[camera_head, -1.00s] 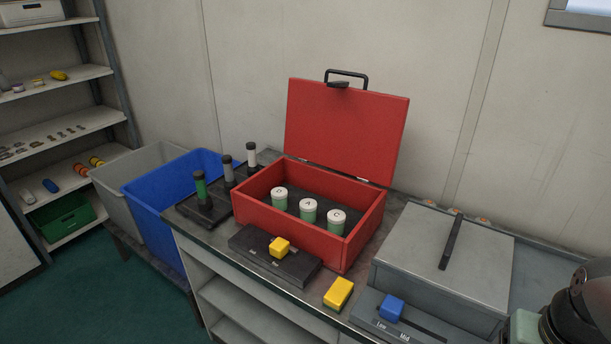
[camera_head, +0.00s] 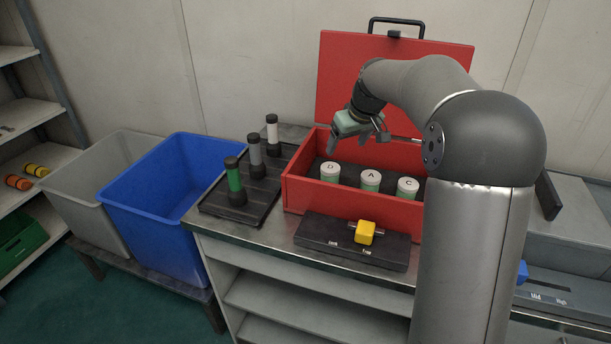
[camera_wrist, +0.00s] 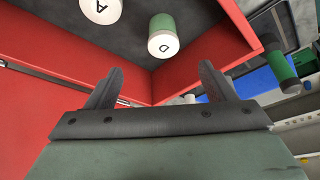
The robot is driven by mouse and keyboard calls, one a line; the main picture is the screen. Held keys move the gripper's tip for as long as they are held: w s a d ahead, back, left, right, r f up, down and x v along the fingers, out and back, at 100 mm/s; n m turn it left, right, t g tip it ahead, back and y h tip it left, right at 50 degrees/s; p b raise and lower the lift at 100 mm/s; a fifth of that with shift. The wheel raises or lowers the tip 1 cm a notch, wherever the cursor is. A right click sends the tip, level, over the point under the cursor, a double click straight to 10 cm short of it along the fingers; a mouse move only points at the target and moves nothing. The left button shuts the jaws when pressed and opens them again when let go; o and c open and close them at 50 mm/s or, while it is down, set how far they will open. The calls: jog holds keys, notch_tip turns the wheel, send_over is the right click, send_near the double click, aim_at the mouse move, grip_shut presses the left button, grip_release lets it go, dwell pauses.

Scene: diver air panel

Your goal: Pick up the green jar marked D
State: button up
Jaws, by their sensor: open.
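The green jar marked D (camera_head: 330,172) has a white lid and stands upright in the open red case (camera_head: 298,194), leftmost of three like jars. In the wrist view jar D (camera_wrist: 163,38) shows upper centre, ahead of the fingers and apart from them. My gripper (camera_head: 347,150) is above the back part of the case, behind and a little right of jar D. In the wrist view its two fingers (camera_wrist: 158,88) are spread with nothing between them. Jar A (camera_head: 371,179) and jar C (camera_head: 407,187) stand to the right of D.
The red lid (camera_head: 340,70) stands open behind. A black tray (camera_head: 215,207) with green, grey and white cylinders is left of the case. A black slider box (camera_head: 320,236) with a yellow knob (camera_head: 365,232) is in front. Blue (camera_head: 165,215) and grey (camera_head: 75,198) bins stand further left.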

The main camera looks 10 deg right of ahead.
aim_at(333, 169)
jog(key=p+x, duration=0.1)
jog(key=x, duration=0.9)
jog(key=shift+f+p, duration=0.3)
jog(key=shift+f, duration=0.05)
jog(key=shift+w+a+p+x, duration=0.15)
jog(key=shift+p+x, duration=0.3)
jog(key=shift+x, duration=0.9)
jog(key=shift+w+a+p+x, duration=0.1)
jog(key=shift+a+p+x, duration=0.25)
jog(key=shift+x, duration=0.95)
jog(key=shift+d+r, duration=0.1)
jog(key=shift+c, duration=0.4)
jog(key=c, duration=1.1)
